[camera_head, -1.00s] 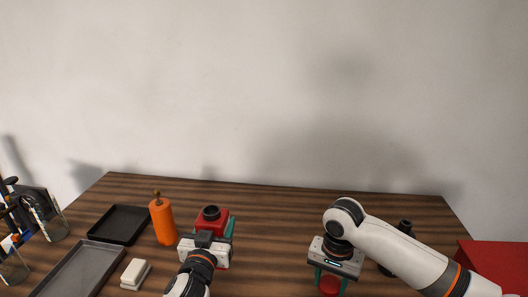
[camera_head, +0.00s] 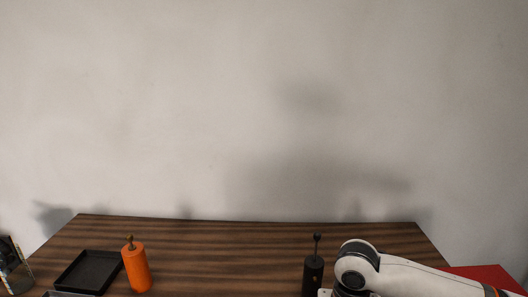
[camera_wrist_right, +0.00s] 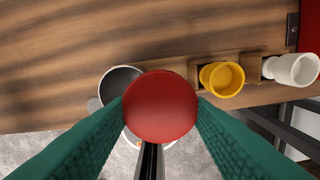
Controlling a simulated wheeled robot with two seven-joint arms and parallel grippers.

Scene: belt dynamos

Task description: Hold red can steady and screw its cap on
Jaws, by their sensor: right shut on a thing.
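A round red cap (camera_wrist_right: 160,106) sits between the green fingers of my right gripper (camera_wrist_right: 160,112) in the right wrist view. The gripper is shut on it. The red can does not show in either view now. My left gripper is also out of view.
An orange bottle (camera_head: 137,270) and a black tray (camera_head: 88,272) stand at left. A black bottle (camera_head: 314,275) stands left of my right arm. A red box (camera_head: 490,274) is at right. The wrist view shows a yellow cup (camera_wrist_right: 222,80), a white cup (camera_wrist_right: 295,70) and a dark-lined pot (camera_wrist_right: 118,80).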

